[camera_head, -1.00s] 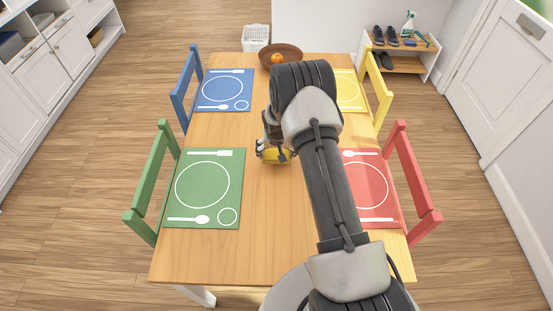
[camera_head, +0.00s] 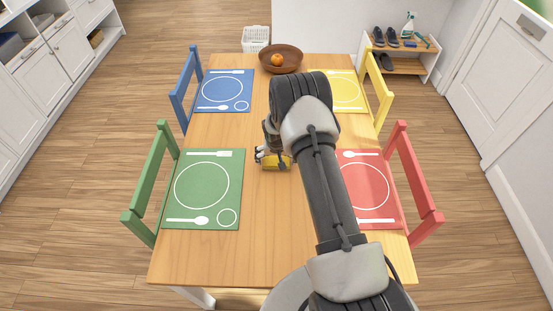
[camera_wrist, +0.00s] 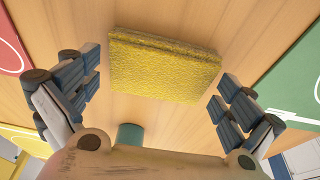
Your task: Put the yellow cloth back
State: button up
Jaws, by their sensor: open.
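The yellow cloth (camera_wrist: 165,65) shows in the wrist view as a thick, rough-textured block lying on the wooden table (camera_wrist: 140,108). It lies between the two spread fingers of my gripper (camera_wrist: 158,72), with a gap on each side. In the head view the cloth (camera_head: 281,162) is partly hidden by my gripper (camera_head: 268,156) and arm, near the middle of the table (camera_head: 262,235). My gripper is open and holds nothing.
Green (camera_head: 203,190), blue (camera_head: 225,91), yellow (camera_head: 346,92) and red (camera_head: 364,190) placemats lie at the table's sides, with chairs beside them. A brown bowl (camera_head: 268,66) with an orange fruit stands at the far end. A shelf (camera_head: 405,65) holds shoes and a spray bottle.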

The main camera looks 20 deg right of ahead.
jog(key=shift+r+p, duration=0.3)
jog(key=s+a+r+n+p, duration=0.15)
jog(key=s+r, duration=0.25)
jog(key=r, duration=0.8)
jog(key=s+a+r, duration=0.3)
jog(key=s+r, duration=0.2)
jog(key=r, duration=0.7)
jog(key=s+a+r+p, duration=0.15)
jog(key=s+r, duration=0.25)
jog(key=r, duration=0.8)
jog(key=s+a+r+n, duration=0.1)
jog(key=s+a+r, duration=0.1)
jog(key=s, duration=0.6)
jog(key=s+a+r+n+t, duration=0.1)
jog(key=s+r, duration=0.3)
jog(key=s, duration=0.5)
jog(key=s+a+r+n+y, duration=0.1)
jog(key=s+a+r, duration=0.2)
jog(key=s, duration=0.5)
jog(key=shift+s+a+t+b, duration=0.2)
jog(key=shift+t+b, duration=0.2)
